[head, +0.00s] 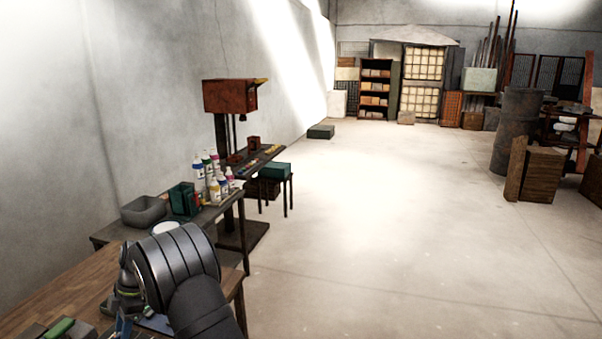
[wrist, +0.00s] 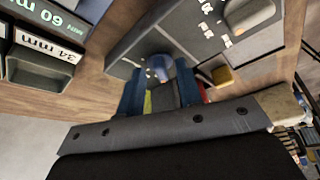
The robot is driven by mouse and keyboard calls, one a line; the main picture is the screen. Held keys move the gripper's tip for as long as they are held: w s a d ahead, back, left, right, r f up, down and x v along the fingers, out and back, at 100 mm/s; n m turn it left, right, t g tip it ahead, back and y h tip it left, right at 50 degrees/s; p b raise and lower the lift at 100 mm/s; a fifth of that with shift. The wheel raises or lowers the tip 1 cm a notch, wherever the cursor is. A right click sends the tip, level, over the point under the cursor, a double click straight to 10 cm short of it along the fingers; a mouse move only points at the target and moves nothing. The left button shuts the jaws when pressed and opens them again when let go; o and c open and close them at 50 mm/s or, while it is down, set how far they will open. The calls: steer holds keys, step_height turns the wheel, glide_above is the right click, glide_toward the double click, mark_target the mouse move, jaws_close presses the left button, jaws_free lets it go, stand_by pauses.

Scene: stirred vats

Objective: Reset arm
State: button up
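My arm (head: 178,262) reaches over the wooden workbench (head: 62,293) at the lower left of the head view. Its gripper end is mostly hidden there. In the wrist view my gripper (wrist: 162,84) points over the bench, with two dark blue fingers standing apart. A small blue round piece (wrist: 159,68) shows between or just beyond the fingertips, by a grey compartment tray (wrist: 128,47). I see no finger touching it, but its depth is hard to judge.
Bins labelled "60 mm" and "34 mm" (wrist: 42,78) lie at the wrist view's upper left. A side table holds several bottles (head: 213,178), a grey basin (head: 143,209) and a green box (head: 184,198). A red drill press (head: 229,96) stands behind. Open floor (head: 390,230) lies right.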

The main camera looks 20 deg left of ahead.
stand_by(0.4)
steer(key=v, duration=1.8)
steer(key=x, duration=1.8)
steer(key=shift+f+m, duration=0.15)
steer(key=shift+m, duration=0.15)
steer(key=shift+s+d+m+y, duration=0.15)
steer(key=shift+m+y, duration=0.15)
steer(key=shift+m, duration=0.2)
steer(key=m, duration=0.2)
steer(key=m+t+y, duration=0.1)
steer(key=m, duration=0.1)
steer(key=shift+s+d+t, duration=0.15)
steer(key=shift+t, duration=0.15)
steer(key=m, duration=0.2)
steer(key=m+t, duration=0.1)
steer(key=m, duration=0.1)
steer(key=m+t, duration=0.1)
steer(key=m, duration=0.1)
steer(key=shift+s+d+m+y, duration=0.1)
steer(key=shift+s+m+y, duration=0.2)
steer(key=shift+s+y, duration=0.1)
steer(key=shift+d+r, duration=0.15)
steer(key=shift+r, duration=0.35)
